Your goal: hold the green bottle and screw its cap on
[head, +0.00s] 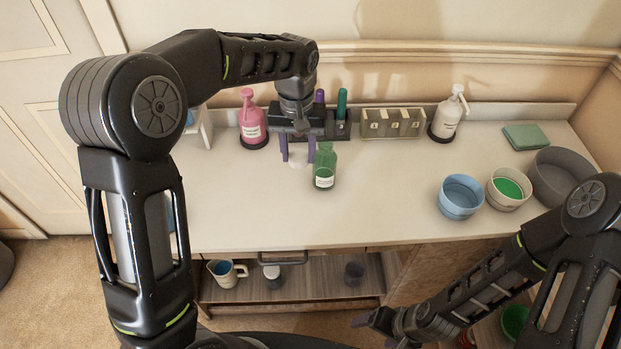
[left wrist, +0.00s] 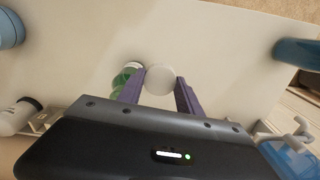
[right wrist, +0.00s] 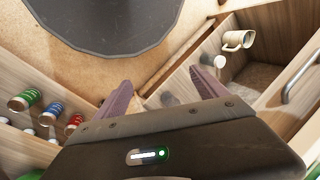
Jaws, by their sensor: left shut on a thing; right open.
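The green bottle (head: 324,168) stands upright on the counter near its middle, with a white label on its front. My left gripper (head: 297,158) is just left of the bottle and points down. It is shut on a round white cap (left wrist: 159,79), which also shows between the purple fingers in the head view (head: 296,159). In the left wrist view the bottle (left wrist: 124,74) is partly hidden behind one finger. My right gripper (right wrist: 160,90) is open and empty, low in front of the counter; it also shows in the head view (head: 376,330).
Behind the bottle are a pink pump bottle (head: 252,122), a holder with purple and green bottles (head: 341,104), a beige slotted box (head: 392,123) and a white pump bottle (head: 447,115). Bowls (head: 460,197) stand at right. The counter's front middle is clear. A mug (right wrist: 238,40) stands on the shelf below.

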